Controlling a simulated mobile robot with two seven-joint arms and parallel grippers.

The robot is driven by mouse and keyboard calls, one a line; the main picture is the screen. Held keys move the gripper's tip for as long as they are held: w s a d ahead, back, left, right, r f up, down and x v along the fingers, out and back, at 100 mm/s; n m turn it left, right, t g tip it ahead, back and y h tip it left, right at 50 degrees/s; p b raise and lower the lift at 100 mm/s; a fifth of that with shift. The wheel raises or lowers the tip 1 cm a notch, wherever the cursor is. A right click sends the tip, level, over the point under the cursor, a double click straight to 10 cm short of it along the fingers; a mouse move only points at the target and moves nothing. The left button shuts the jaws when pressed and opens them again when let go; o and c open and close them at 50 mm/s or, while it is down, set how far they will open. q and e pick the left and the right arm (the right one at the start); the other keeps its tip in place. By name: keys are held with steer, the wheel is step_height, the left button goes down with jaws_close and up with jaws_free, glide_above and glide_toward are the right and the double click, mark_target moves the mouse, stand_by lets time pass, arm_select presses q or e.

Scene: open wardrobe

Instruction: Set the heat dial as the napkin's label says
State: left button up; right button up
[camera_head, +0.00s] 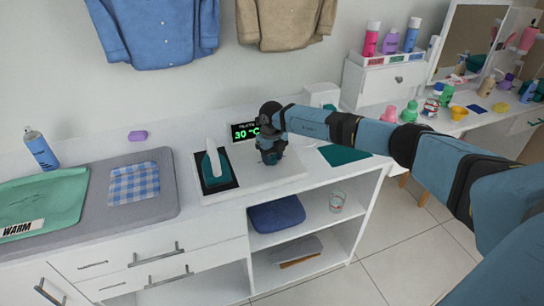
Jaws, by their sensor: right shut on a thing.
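My right gripper (271,158) points down at the white panel beside the iron, and is shut on the heat dial. The dial is mostly hidden under the gripper, so its pointer cannot be read. A black display (244,132) behind it shows green "30 °C", with small unclear text above. A blue-and-white checked napkin (134,184) lies on the grey ironing mat (160,205); no label is readable on it. A green cloth (45,196) at the left bears a white label (22,229) reading "WARM". My left gripper is not in view.
A teal iron (215,168) stands on a dark pad just left of the gripper. A spray can (40,149) and purple soap (137,135) stand behind the mat. A teal sheet (345,155) lies to the right, under my right arm. Open shelves are below.

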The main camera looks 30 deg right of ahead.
steer(key=o, duration=0.9)
step_height(320, 180, up, 14)
stand_by(0.4)
